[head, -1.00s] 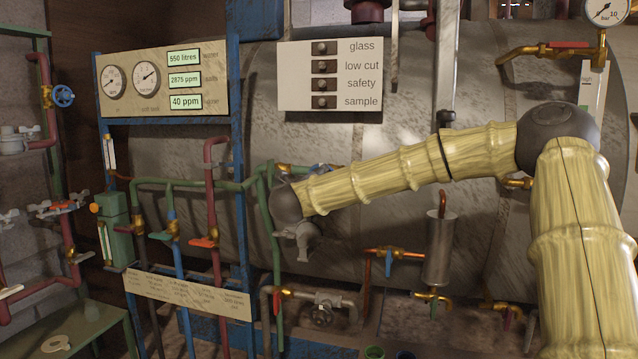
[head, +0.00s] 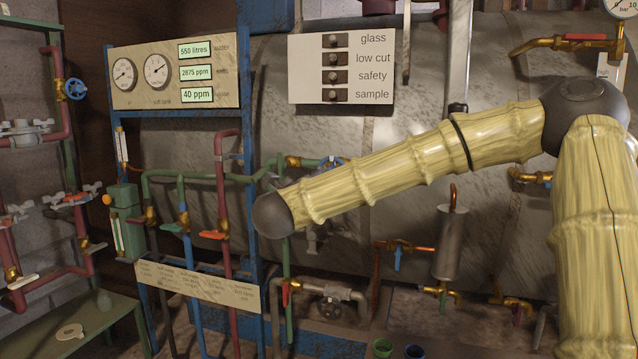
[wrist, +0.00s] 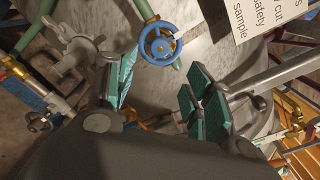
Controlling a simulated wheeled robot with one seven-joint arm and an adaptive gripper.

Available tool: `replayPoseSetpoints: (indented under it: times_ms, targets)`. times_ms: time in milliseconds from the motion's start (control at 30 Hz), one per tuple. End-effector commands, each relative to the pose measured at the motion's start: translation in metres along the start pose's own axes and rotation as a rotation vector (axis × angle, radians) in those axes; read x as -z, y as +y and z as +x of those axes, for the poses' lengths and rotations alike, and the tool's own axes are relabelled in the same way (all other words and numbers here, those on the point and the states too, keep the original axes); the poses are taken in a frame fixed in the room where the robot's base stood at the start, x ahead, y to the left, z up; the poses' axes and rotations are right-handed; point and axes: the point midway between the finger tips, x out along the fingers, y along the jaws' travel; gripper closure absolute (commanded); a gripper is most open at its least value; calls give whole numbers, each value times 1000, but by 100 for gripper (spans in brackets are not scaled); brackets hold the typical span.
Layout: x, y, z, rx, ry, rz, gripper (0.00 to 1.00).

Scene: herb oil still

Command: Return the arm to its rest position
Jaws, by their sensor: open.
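My arm crosses the head view from the right, with pale yellow links and a dark grey joint (head: 273,214) at its left end. The joint shows in front of the blue post and green pipework. My gripper (wrist: 165,88) shows in the wrist view, its two teal-padded fingers spread apart with nothing between them. In the head view I cannot make the gripper out clearly near the arm's end. A blue handwheel (wrist: 161,44) appears beyond the fingers in the wrist view, apart from them as far as I can tell.
A large grey tank (head: 420,190) stands behind my arm. A gauge panel (head: 175,72) and a label board (head: 341,68) are above. Red, green and blue pipes with valves crowd the left. A lettered plate (head: 197,287) sits low. A silver cylinder (head: 449,242) stands below my arm.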

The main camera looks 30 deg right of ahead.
Motion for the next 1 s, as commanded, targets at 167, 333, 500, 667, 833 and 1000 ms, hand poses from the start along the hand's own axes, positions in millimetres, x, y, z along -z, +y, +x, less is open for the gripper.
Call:
replayPoseSetpoints:
  times_ms: [167, 333, 500, 667, 833, 1000]
  targets:
    - [0, 0, -2, 0, 0, 0, 48]
    - [0, 0, -2, 0, 0, 0, 48]
    - [0, 0, -2, 0, 0, 0, 48]
    - [4, 13, -3, -16, -11, -41, 48]
    - [28, 78, -14, -99, -73, -250, 48]
    - [73, 163, -37, -224, -168, -542, 48]
